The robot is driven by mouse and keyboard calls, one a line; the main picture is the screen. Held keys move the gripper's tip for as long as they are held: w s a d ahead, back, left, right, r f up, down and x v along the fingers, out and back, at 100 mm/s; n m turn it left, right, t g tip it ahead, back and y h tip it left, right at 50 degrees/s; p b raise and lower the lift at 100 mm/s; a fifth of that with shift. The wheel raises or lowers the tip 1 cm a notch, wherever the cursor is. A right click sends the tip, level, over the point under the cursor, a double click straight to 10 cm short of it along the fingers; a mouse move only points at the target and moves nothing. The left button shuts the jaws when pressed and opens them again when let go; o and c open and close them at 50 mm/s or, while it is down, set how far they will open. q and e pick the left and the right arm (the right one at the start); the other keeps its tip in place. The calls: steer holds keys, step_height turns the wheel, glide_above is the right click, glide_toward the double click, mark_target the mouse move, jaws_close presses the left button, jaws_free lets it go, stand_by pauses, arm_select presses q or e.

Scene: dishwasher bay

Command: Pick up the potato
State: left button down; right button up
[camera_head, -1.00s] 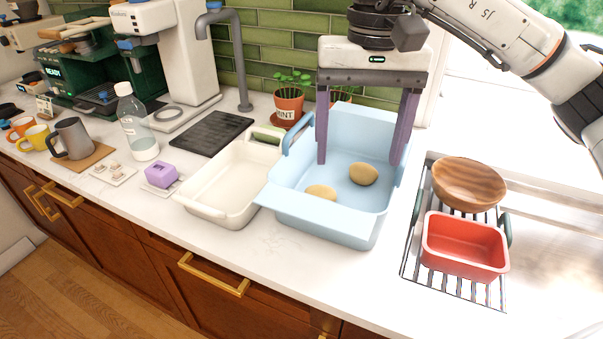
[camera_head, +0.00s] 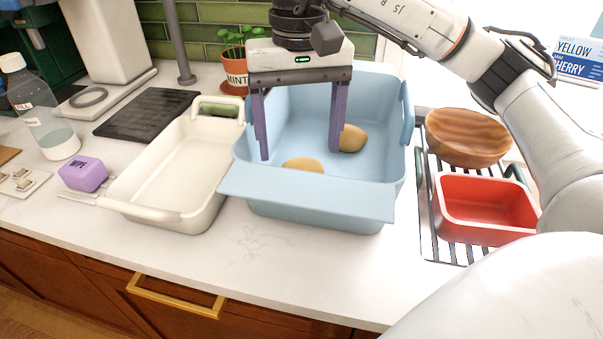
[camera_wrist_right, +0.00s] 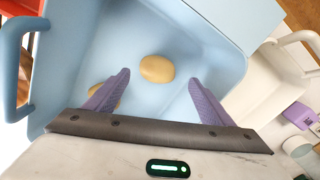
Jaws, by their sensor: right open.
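Two tan potatoes lie apart on the floor of the light-blue tub (camera_head: 300,205). The front potato (camera_head: 303,164) is partly hidden by the tub's front lip in the head view; the other potato (camera_head: 352,138) lies behind it to the right. My right gripper (camera_head: 300,155) is open and empty, its purple fingers pointing down over the tub. In the right wrist view one potato (camera_wrist_right: 157,68) shows ahead of the gap between the fingers, untouched. The other (camera_wrist_right: 98,88) is partly hidden behind the left finger. My left gripper is not in view.
A cream tray (camera_head: 150,212) stands just left of the tub. A drying rack (camera_head: 440,247) on the right holds a wooden bowl (camera_head: 467,137) and a red dish (camera_head: 485,205). A potted mint plant (camera_head: 236,80) stands behind. The front counter strip is clear.

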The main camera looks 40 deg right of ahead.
mark_target(302, 163)
step_height(302, 163, down, 5)
steer(key=shift+s+d+f, duration=0.1)
steer(key=shift+s+d, duration=0.05)
steer(key=shift+c, duration=0.2)
steer(key=c, duration=1.1)
